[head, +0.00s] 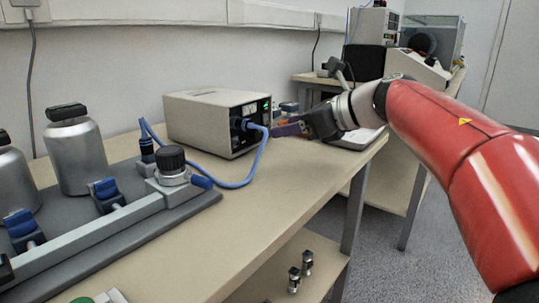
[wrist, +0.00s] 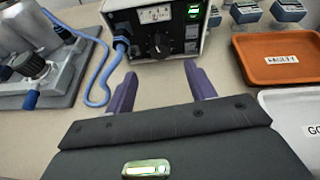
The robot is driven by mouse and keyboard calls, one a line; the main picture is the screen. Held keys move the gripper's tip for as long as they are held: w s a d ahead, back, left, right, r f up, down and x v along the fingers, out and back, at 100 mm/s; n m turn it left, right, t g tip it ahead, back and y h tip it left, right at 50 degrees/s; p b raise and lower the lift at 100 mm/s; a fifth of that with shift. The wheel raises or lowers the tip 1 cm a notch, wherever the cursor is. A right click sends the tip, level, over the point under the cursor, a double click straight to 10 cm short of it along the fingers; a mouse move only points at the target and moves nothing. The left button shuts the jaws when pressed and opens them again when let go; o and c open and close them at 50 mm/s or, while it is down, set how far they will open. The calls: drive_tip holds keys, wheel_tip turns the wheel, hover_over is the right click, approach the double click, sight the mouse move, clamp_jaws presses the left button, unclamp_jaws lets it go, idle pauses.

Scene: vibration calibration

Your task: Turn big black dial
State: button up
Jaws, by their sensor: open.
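The big black dial (wrist: 158,45) is on the front face of the beige control box (wrist: 135,14), with a pale mark on it. In the head view the same box (head: 205,118) stands on the bench, and I cannot clearly make out its dial there. My gripper (wrist: 161,75) is open, with two purple fingers spread apart and nothing between them. The dial lies beyond the fingertips, roughly between them in the picture, and does not appear touched. In the head view my gripper (head: 283,130) is right of the box's front face.
A blue cable (head: 262,160) plugs into the box front, left of the dial. A metal fixture (head: 130,225) with a black knob (head: 171,158) stands left. An orange tray (wrist: 285,78) and a white tray (wrist: 280,118) lie right. Bench between is bare.

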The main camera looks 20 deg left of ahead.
sight(260, 132)
drive_tip(key=x, duration=0.7)
drive_tip(key=shift+w+a+b, duration=0.15)
drive_tip(key=shift+a+b, duration=0.15)
drive_tip(key=shift+a, duration=0.05)
